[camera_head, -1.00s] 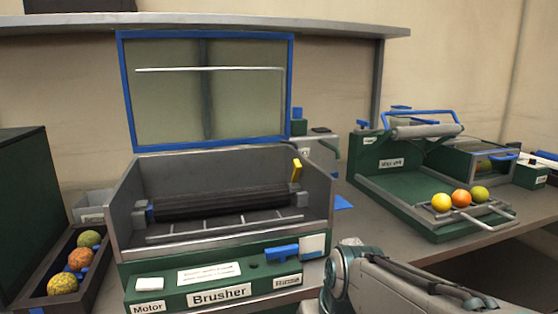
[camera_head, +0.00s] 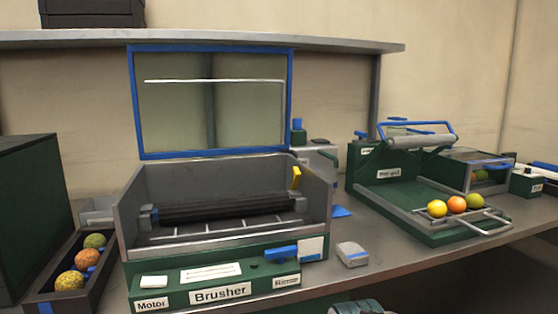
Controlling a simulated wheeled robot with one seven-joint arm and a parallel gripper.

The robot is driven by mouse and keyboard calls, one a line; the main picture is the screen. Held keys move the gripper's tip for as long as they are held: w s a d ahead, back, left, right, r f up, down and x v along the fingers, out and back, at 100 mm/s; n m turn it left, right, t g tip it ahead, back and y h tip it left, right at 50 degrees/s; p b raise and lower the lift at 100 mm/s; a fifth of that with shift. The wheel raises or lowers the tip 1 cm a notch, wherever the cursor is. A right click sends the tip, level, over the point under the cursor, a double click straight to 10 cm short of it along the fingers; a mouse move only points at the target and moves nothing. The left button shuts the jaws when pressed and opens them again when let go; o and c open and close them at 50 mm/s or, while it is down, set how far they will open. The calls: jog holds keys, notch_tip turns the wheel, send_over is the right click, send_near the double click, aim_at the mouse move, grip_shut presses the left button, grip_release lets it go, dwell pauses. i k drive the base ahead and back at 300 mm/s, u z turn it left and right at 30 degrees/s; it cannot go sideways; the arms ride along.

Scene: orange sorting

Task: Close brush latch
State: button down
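The brusher (camera_head: 120,215) is a grey open-topped box on a green base labelled "Brusher". Its blue-framed clear lid (camera_head: 131,105) stands raised at the back. A dark ribbed brush roller (camera_head: 220,209) lies across the inside between grey end blocks. A small yellow lever (camera_head: 296,177), which looks like the brush latch, stands up, slightly tilted, at the roller's right end. My gripper is out of view. Only a rounded piece of my arm shows at the bottom edge, in front of the brusher and to its right.
A small grey block (camera_head: 351,254) lies right of the brusher. A green station (camera_head: 440,238) with three fruits on its rails stands further right. A shelf (camera_head: 345,46) runs behind.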

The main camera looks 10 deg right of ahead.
aim_at(298, 173)
jog(key=k, duration=1.2)
jog(key=z, duration=0.5)
jog(key=i, duration=1.55)
jog(key=u, duration=0.8)
